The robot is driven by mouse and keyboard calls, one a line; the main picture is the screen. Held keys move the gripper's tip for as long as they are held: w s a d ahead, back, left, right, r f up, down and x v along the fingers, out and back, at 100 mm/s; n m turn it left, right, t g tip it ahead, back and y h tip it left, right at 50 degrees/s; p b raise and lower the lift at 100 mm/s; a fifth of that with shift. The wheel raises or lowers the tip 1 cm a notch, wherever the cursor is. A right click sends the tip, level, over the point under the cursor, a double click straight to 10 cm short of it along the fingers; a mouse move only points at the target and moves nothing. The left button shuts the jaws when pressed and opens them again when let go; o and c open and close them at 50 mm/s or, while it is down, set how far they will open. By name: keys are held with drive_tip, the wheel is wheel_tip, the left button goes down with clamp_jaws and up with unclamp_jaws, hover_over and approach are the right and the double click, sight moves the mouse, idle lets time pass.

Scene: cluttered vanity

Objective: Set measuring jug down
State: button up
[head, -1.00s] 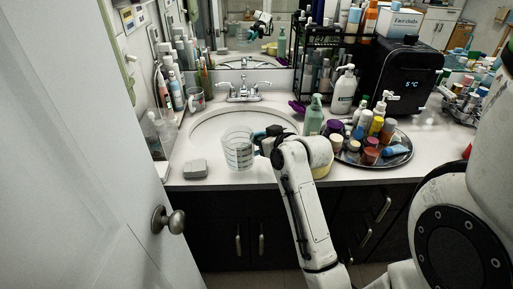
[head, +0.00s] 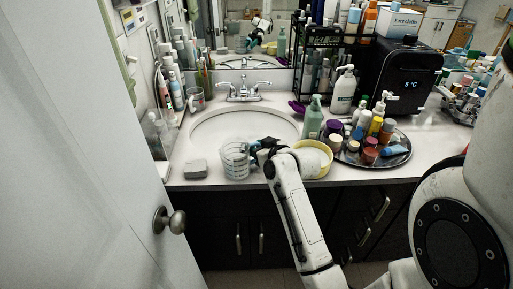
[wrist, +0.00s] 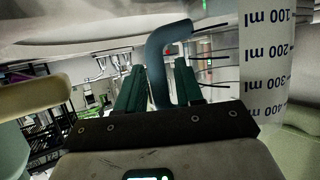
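The clear measuring jug (head: 235,162) is upright at the front of the counter, in front of the sink and right of a grey box. Its base is at or just above the counter; I cannot tell if it touches. In the wrist view the jug (wrist: 268,65) shows ml markings at the right, partly cut off. Its blue-grey handle (wrist: 165,55) fills the gap between the green fingers of my gripper (wrist: 158,88). In the head view my gripper (head: 262,148) is at the jug's right side, with the fingers hard to make out.
The grey box (head: 196,169) is left of the jug. A yellow bowl (head: 325,165) is close to my wrist on the right, with a green bottle (head: 313,118) behind it. A tray (head: 405,158) of bottles and jars is farther right. The sink basin (head: 240,124) is empty.

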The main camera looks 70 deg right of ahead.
drive_tip(key=shift+o, duration=0.6)
drive_tip(key=shift+f, duration=0.15)
drive_tip(key=shift+s+a+b, duration=0.1)
drive_tip(key=shift+s+b, duration=0.05)
drive_tip(key=shift+b, duration=0.2)
drive_tip(key=v, duration=1)
drive_tip(key=w+a+f+n+g+y, duration=0.25)
drive_tip(key=a+f, duration=0.25)
drive_tip(key=a, duration=0.3)
drive_tip(key=w+a+f+n+g+y, duration=0.1)
drive_tip(key=a+f+y, duration=0.2)
drive_tip(key=a+f, duration=0.35)
drive_tip(key=s+a+f+n+g+y, duration=0.1)
drive_tip(key=s+a+f+g, duration=0.2)
drive_tip(key=a, duration=0.3)
drive_tip(key=s+a+f+n+g, duration=0.2)
drive_tip(key=s+a+f+g, duration=0.1)
drive_tip(key=s+a, duration=0.3)
drive_tip(key=shift+a+g+y+b, duration=0.35)
drive_tip(key=shift+a, duration=0.4)
